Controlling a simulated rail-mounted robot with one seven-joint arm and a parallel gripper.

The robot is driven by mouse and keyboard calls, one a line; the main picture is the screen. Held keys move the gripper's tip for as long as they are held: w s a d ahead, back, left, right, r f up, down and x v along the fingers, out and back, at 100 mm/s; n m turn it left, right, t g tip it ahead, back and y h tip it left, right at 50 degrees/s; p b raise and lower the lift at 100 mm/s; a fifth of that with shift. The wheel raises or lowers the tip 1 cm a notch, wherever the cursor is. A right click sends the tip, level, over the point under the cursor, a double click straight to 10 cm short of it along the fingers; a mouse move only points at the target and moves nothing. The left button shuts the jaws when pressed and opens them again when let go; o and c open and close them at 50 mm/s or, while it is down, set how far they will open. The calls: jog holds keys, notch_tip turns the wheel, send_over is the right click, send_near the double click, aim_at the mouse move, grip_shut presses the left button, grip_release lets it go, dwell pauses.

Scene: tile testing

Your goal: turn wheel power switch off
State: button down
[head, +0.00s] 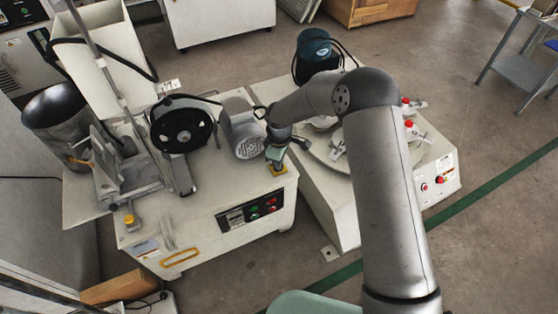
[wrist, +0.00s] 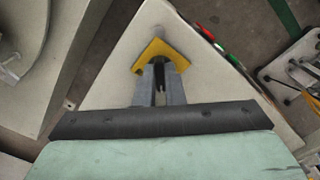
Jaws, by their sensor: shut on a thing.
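In the wrist view my two grey fingers (wrist: 161,70) are close together and shut on the knob. The fingers hide part of the knob, and I cannot tell its turn angle.
A panel (head: 250,212) with green and red buttons is on the machine's front. A motor (head: 242,135) and a black wheel (head: 182,126) stand left of my gripper. A second machine (head: 330,200) stands close on the right. Another yellow-based switch (head: 129,218) is at the front left.

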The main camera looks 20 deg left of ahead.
dwell(0.4)
jog(key=c, duration=1.5)
grip_release()
notch_tip(320, 180, up, 18)
jog(key=p, duration=0.2)
jog(key=shift+f+p, duration=0.25)
jog(key=shift+p, duration=0.1)
